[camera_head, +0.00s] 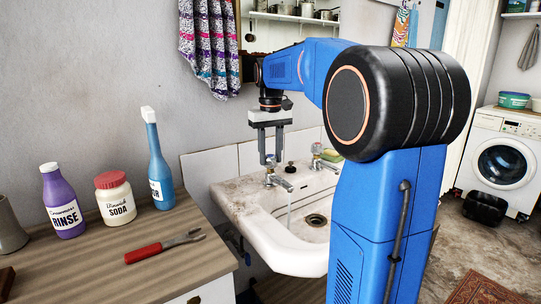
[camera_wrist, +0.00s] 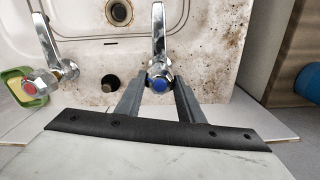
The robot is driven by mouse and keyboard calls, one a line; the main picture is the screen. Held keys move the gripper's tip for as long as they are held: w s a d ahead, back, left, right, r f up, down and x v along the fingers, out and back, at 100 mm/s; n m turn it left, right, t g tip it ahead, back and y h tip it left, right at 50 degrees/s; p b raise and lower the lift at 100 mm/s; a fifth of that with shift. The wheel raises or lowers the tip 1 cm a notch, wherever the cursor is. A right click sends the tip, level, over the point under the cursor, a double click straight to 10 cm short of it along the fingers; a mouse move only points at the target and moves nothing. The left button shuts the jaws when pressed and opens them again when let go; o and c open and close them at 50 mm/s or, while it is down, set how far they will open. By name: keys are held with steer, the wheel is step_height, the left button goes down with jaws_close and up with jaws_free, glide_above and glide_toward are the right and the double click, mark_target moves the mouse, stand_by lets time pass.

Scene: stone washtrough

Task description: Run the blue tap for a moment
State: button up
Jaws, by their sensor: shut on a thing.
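The blue tap shows in the wrist view (camera_wrist: 160,83) as a chrome tap with a blue-centred knob, its spout reaching over the basin. It also shows in the head view (camera_head: 278,181), where a thin pale stream of water falls from its spout. My gripper (camera_head: 270,161) points down from above, with its fingers at the tap's knob. In the wrist view, my gripper (camera_wrist: 159,88) has one finger on each side of the knob and is shut on it. In the head view the fingers partly hide the knob.
The stained stone washtrough (camera_head: 237,205) has a second tap, red-centred (camera_wrist: 33,88), beside a green soap dish (camera_wrist: 15,85) in the wrist view. A dark stopper (camera_head: 290,167) sits between the taps.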

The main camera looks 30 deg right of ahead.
mark_target(271, 155)
stand_by(0.4)
steer(key=o, duration=1.1)
steer(key=shift+c, duration=0.2)
step_height(271, 155, up, 17)
steer(key=shift+r, duration=0.2)
